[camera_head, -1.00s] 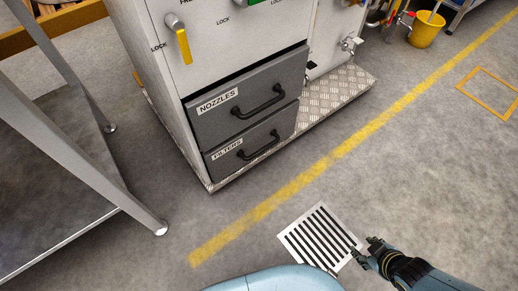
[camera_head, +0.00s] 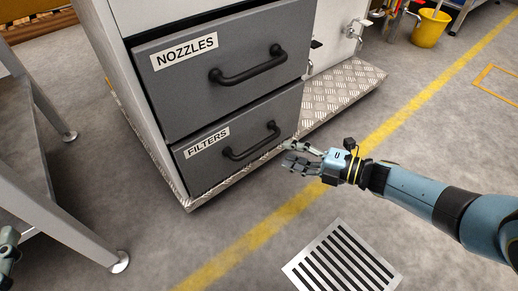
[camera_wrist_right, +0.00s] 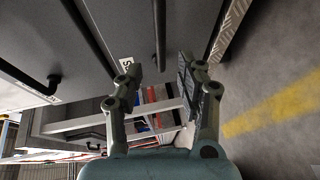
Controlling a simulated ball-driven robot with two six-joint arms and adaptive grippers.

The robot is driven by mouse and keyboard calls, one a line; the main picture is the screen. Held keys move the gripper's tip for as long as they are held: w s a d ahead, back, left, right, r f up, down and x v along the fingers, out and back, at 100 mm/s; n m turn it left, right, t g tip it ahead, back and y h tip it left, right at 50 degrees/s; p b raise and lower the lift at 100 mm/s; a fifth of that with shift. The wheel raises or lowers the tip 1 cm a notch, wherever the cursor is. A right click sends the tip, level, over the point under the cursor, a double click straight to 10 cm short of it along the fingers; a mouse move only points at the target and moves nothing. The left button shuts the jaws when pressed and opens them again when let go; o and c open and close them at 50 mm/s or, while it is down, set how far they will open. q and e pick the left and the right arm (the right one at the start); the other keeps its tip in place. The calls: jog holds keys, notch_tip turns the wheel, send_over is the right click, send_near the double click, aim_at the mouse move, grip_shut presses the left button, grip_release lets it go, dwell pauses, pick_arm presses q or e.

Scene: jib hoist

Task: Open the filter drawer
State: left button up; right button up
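The filter drawer (camera_head: 205,165) is the lower grey drawer of the cabinet, labelled FILTERS, and looks shut. Its black bar handle (camera_head: 252,143) runs across its front. My right gripper (camera_head: 290,158) is just right of the handle, apart from it in the head view. In the right wrist view my right gripper (camera_wrist_right: 160,70) has its fingers spread, with nothing held. The filter drawer's handle (camera_wrist_right: 158,35) shows as a dark bar beyond the gap between the fingertips. Part of my left arm's end (camera_head: 8,248) shows at the left edge; its fingers are not clear.
The nozzles drawer (camera_head: 180,95) with a similar handle (camera_head: 250,68) is directly above. A checker-plate ledge (camera_head: 340,100) lies along the cabinet base. A metal-legged table (camera_head: 60,225) stands at left. A floor grate (camera_head: 340,262) lies in front, with open floor around it.

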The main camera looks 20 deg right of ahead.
aim_at(259, 144)
jog(key=b+x, duration=0.2)
jog(key=x, duration=0.7)
jog(key=shift+f+b, duration=0.15)
jog(key=shift+b, duration=0.25)
pick_arm(q)
notch_tip(259, 144, up, 19)
jog(key=w+d+m+t+h, duration=0.2)
jog(key=t+h, duration=0.3)
jog(key=t, duration=0.3)
jog(key=shift+f+m, duration=0.15)
jog(key=shift+m, duration=0.65)
pick_arm(e)
jog(key=shift+w+a, duration=0.15)
jog(key=shift+a, duration=0.05)
pick_arm(q)
jog(key=shift+w+d, duration=0.1)
pick_arm(e)
grip_shut()
